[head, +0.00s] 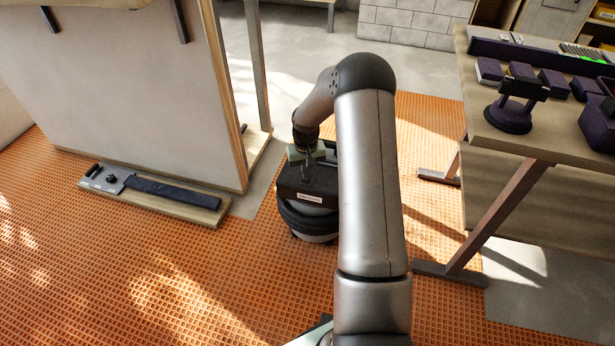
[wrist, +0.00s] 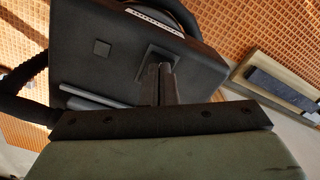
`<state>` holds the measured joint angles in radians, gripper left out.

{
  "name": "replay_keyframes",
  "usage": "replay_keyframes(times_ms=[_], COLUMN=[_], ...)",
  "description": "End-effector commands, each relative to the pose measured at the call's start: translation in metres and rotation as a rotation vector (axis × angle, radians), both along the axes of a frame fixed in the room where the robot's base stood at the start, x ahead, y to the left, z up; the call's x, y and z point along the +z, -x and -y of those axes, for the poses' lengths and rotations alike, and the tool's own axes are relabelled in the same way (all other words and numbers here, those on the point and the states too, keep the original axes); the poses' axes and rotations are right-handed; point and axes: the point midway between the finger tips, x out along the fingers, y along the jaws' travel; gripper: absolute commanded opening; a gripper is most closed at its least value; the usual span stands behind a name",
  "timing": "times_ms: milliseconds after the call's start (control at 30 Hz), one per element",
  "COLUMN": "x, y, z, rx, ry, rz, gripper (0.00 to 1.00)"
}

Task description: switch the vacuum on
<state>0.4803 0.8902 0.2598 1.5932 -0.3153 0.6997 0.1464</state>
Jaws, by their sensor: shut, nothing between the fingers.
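The vacuum (head: 306,215) stands on the orange floor grid in the middle of the head view. It has a dark boxy top, a white label on its front and a round body below. In the wrist view its dark top (wrist: 120,38) fills the upper part. A small raised square (wrist: 102,48) sits on it, and a larger square plate (wrist: 151,55) lies by my fingertips. I cannot tell which of these is the switch. My gripper (wrist: 160,68) is shut and empty, its tips at or just above that plate; contact is unclear. In the head view my gripper (head: 307,172) is small.
A dark hose (wrist: 28,85) curves at the left of the wrist view. A board with a dark strip (head: 170,192) lies on the floor to the left, by a large upright panel (head: 140,95). A workbench (head: 515,145) with dark blocks stands to the right.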

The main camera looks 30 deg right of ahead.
Motion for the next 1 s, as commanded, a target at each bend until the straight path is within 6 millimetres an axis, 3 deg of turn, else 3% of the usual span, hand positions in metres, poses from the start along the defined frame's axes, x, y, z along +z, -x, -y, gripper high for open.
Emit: replay_keyframes(times_ms=[1000], x=[-0.009], y=[0.000], z=[0.000], rx=[0.000], ry=[0.000], rz=[0.001], gripper=[0.00])
